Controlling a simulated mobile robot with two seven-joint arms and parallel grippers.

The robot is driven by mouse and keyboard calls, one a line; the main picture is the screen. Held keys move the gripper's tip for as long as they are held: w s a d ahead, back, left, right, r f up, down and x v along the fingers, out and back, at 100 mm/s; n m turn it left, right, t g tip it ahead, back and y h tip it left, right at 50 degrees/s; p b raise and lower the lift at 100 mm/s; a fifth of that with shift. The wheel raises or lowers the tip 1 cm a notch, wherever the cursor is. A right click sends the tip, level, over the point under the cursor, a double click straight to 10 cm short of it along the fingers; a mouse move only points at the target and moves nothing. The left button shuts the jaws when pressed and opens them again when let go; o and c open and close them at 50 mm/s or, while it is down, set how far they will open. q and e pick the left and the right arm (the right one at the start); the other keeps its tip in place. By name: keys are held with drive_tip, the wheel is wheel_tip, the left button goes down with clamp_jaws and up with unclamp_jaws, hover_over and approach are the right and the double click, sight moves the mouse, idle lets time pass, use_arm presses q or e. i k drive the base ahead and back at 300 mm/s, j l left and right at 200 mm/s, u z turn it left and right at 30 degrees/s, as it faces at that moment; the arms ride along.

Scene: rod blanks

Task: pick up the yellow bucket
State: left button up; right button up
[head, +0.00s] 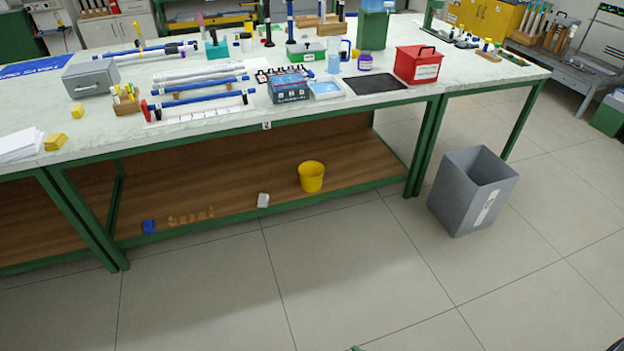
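The yellow bucket (311,177) stands upright on the brown lower shelf (215,181) of the long green-framed workbench, a little left of the bench leg in the middle of the view. Its open top shows and nothing covers it. No gripper is at the bucket. Neither of my grippers shows clearly in the head view; only tiny unclear bits show at the bottom edge and in the bottom right corner.
A grey bin (472,192) stands on the floor to the right. The bench top (225,122) above is crowded. The tiled floor (300,285) in front is clear.

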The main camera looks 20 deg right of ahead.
sight(311, 173)
drive_tip(key=i+l+u, duration=0.3)
drive_tip(key=i+l, duration=1.2)
drive_tip(key=i, duration=0.1)
